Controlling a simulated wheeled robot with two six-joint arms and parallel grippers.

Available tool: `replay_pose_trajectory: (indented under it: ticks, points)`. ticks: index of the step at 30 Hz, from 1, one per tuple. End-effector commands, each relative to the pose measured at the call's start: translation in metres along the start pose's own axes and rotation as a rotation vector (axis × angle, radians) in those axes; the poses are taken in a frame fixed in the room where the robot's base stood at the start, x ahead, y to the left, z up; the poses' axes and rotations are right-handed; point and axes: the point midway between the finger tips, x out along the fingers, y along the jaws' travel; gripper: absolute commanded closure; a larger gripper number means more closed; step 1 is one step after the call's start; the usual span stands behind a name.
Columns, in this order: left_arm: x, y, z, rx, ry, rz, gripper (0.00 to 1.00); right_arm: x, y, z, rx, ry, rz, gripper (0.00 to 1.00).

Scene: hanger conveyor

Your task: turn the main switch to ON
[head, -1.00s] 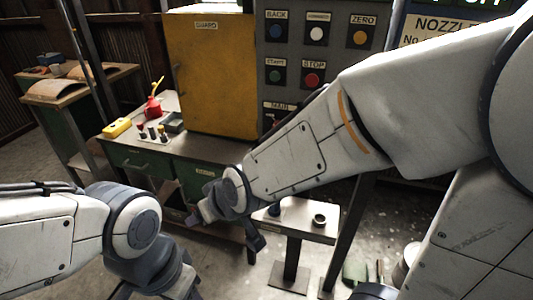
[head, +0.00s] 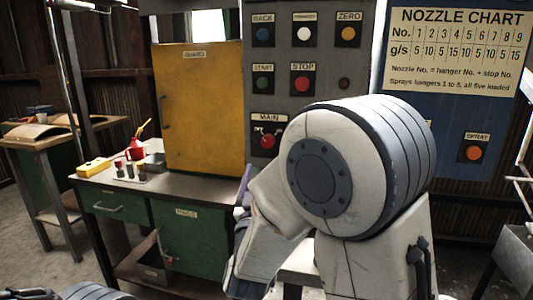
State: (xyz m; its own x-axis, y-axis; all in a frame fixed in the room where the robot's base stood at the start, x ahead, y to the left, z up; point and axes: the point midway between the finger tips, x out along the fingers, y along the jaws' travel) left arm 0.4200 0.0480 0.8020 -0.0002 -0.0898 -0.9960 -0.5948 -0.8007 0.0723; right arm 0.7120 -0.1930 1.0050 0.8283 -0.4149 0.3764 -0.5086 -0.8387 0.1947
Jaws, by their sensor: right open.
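The main switch (head: 267,141) is a red knob under the MAIN label on the grey control panel (head: 283,103). Its ON and OFF marks are too small to read, so I cannot tell its position. My right gripper (head: 243,189) is below and left of the switch, in front of the yellow cabinet's lower right corner. It is open, apart from the switch, and partly hidden by my own arm. Only a bit of my left arm shows at the bottom left edge; its gripper is out of view.
Other panel buttons include START (head: 263,82) and STOP (head: 302,80). A yellow guard cabinet (head: 203,105) stands left of the panel on a green workbench (head: 190,230) with a red oil can (head: 135,150). A nozzle chart (head: 459,48) and SPRAY button (head: 473,153) are at right.

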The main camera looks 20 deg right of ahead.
Motion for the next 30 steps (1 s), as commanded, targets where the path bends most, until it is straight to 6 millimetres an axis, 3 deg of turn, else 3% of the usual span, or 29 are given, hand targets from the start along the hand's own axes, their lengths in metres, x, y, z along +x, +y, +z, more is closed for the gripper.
replay_pose_trajectory:
  ticks: [6, 12, 18, 26, 30]
  points:
    - [-0.007, 0.001, 0.000, 0.000, 0.000, 0.000, 0.50, 0.044, 0.002, -0.002, 0.001, 0.000, 0.004, 0.26]
    - [-0.010, 0.001, -0.001, 0.000, 0.000, 0.000, 0.50, 0.074, 0.000, -0.001, 0.001, 0.001, 0.000, 0.26]
    - [-0.011, 0.001, -0.001, 0.000, 0.000, 0.000, 0.50, 0.086, 0.000, -0.001, 0.001, 0.000, -0.003, 0.26]
    - [-0.011, 0.001, -0.001, 0.000, 0.000, 0.000, 0.50, 0.087, -0.001, -0.001, 0.002, 0.000, -0.004, 0.26]
    - [-0.011, 0.001, -0.001, 0.000, 0.000, 0.000, 0.50, 0.087, -0.001, -0.001, 0.002, 0.000, -0.004, 0.80]
